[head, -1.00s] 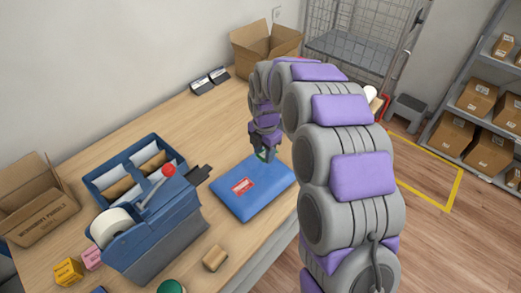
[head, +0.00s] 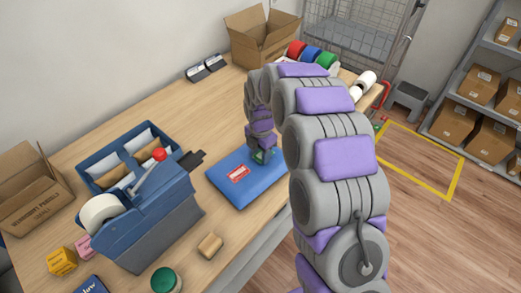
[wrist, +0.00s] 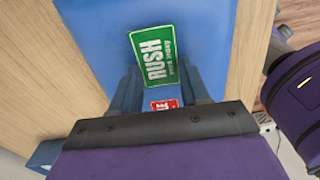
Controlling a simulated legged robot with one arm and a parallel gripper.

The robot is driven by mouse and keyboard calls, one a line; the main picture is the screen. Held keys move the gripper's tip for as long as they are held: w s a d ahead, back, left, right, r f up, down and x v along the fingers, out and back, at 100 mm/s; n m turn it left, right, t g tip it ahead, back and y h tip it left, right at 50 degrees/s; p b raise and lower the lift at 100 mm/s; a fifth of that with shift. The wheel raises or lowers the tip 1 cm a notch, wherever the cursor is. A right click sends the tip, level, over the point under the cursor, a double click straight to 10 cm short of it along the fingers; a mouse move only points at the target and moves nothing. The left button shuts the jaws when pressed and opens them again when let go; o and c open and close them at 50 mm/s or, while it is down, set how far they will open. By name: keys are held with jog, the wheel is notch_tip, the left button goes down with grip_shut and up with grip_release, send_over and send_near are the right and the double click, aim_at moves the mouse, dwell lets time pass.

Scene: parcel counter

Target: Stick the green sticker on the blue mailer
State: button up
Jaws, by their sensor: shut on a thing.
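The blue mailer (head: 228,186) lies flat on the counter and carries a red and white label (head: 238,173). In the wrist view the mailer (wrist: 100,35) fills the area behind the fingers. The green sticker (wrist: 153,55), printed RUSH, is held at the tips of my gripper (wrist: 162,84), which is shut on it. In the head view my gripper (head: 262,158) is over the far right part of the mailer, with a bit of green at its tip. The sticker is very close to the mailer's surface; I cannot tell whether it touches.
A blue tape dispenser (head: 150,220) and a blue sorting tray (head: 95,172) stand left of the mailer. A small cardboard box (head: 210,245) and a green round item (head: 165,280) are near the front edge. An open carton (head: 258,38) stands behind.

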aim_at(259, 156)
jog(key=shift+a, duration=0.2)
jog(key=o, duration=0.5)
jog(key=shift+a+f, duration=0.1)
jog(key=shift+a, duration=0.35)
jog(key=shift+c, duration=0.2)
jog(key=shift+o, duration=1.3)
jog(key=shift+d, duration=0.5)
jog(key=shift+a+r+p, duration=0.25)
jog(key=shift+r, duration=0.3)
jog(key=shift+a+r+p, duration=0.2)
jog(key=shift+r+p, duration=0.05)
jog(key=shift+r, duration=0.25)
jog(key=shift+d+r+p, duration=0.2)
jog(key=shift+r+p, duration=0.1)
jog(key=shift+r, duration=0.3)
jog(key=shift+d+r+p, duration=0.15)
jog(key=shift+r+p, duration=0.1)
jog(key=shift+r, duration=0.3)
jog(key=shift+a+r, duration=0.25)
jog(key=shift+r, duration=0.35)
jog(key=shift+d, duration=0.15)
jog(key=shift+p, duration=0.3)
